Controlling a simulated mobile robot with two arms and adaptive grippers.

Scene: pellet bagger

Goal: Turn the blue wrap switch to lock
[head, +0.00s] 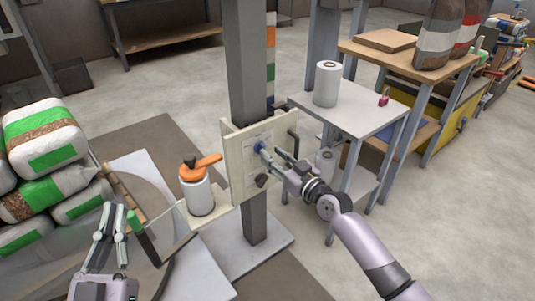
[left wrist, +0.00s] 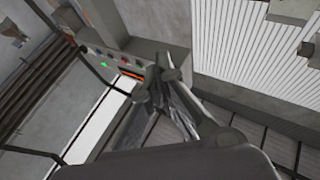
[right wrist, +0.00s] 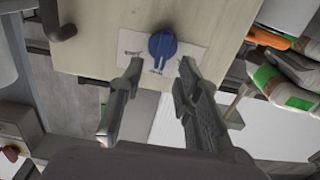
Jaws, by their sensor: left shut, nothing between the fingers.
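The blue wrap switch (right wrist: 162,45) is a round knob with a raised grip on a pale label plate, on a cream panel (right wrist: 105,30). In the head view the switch (head: 259,148) is small and partly behind my right gripper (head: 270,158). In the right wrist view my right gripper (right wrist: 160,70) is open, its two fingertips apart just below the knob, one to each side. Nothing is between them; whether they touch the knob I cannot tell. My left gripper (head: 115,210) is shut and empty, far left of the panel; its fingers also show in the left wrist view (left wrist: 162,65).
The panel is fixed to a grey post (head: 248,70) and carries a dark handle (head: 293,145). A white canister (head: 199,195) with an orange top stands left of it. A grey table (head: 350,115) with a white roll (head: 327,85) stands to the right. Stacked bags (head: 40,140) are at left.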

